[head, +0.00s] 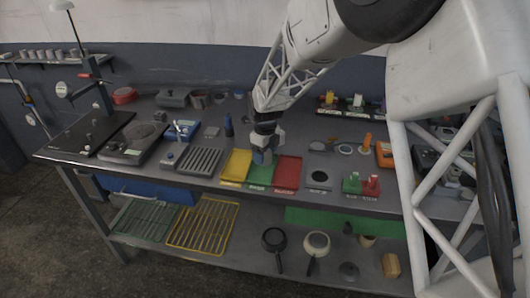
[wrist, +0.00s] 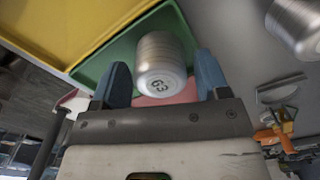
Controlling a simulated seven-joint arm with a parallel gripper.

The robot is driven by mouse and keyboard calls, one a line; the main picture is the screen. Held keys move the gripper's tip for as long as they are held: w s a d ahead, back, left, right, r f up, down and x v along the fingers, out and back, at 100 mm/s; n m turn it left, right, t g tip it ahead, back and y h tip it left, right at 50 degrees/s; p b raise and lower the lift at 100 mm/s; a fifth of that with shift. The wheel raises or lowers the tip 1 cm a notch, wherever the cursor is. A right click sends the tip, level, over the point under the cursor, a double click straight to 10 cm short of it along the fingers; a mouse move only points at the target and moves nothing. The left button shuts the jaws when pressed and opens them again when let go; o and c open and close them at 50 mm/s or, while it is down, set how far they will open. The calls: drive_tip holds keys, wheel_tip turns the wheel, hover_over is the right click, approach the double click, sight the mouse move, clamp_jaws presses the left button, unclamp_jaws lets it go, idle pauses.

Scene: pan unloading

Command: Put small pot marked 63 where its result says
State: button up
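The small pot marked 63 (wrist: 162,65) is a silvery cylinder, its number facing the camera in the wrist view. It stands over the green tray (wrist: 92,68), between the two blue fingers of my gripper (wrist: 163,78). A narrow gap shows on each side of the pot, so the fingers look open around it. In the head view my gripper (head: 262,157) is low over the green tray (head: 259,178), and the pot is hidden there. The yellow tray (head: 234,168) is left of the green one and the red tray (head: 287,172) right of it.
A dark square device (head: 319,179) stands right of the red tray, with green and red blocks (head: 361,185) beyond it. A ribbed grey rack (head: 200,160) lies left of the trays. Another metal cylinder (wrist: 296,22) is at the wrist view's upper right.

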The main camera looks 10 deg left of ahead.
drive_tip(key=shift+o, duration=0.3)
drive_tip(key=shift+r, duration=0.1)
wheel_tip(320, 180, up, 12)
idle(0.7)
idle(0.4)
idle(0.4)
